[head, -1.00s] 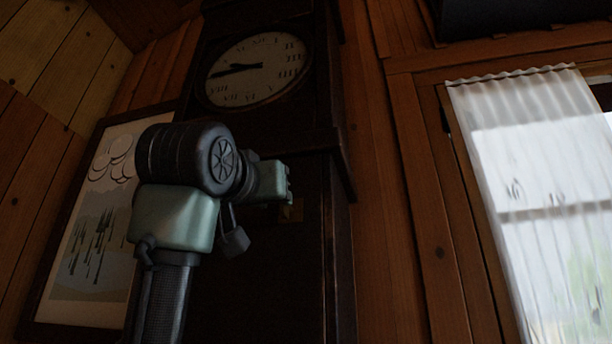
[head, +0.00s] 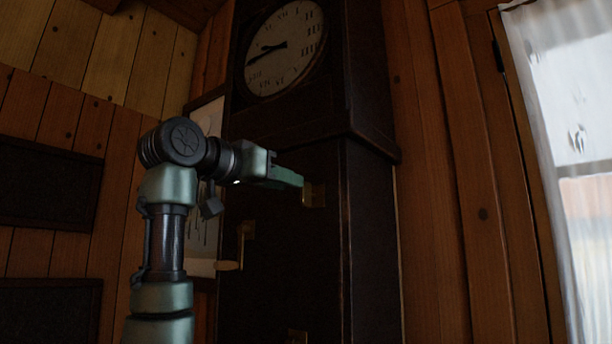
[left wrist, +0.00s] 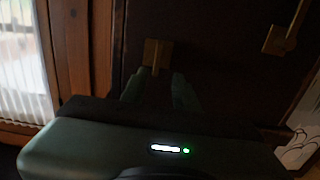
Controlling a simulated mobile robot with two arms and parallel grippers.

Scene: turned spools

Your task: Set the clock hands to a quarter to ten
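The tall dark clock shows its round pale dial (head: 292,72) at the top of the head view, tilted in the picture. Two dark clock hands (head: 264,52) both point left from the centre, the longer one slightly lower. My left gripper (head: 300,180) is well below the dial, in front of the dark case, by a small brass plate (head: 315,195). In the left wrist view my left gripper (left wrist: 158,90) has its fingers apart with nothing between them; the brass plate (left wrist: 157,54) lies just beyond the fingertips. I cannot tell whether they touch it. My right gripper is not in view.
A brass handle-like fitting (head: 246,232) is on the case, lower left, and shows in the left wrist view (left wrist: 280,40). A framed picture (head: 207,118) hangs behind my left arm. A curtained window (head: 575,140) is at the right.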

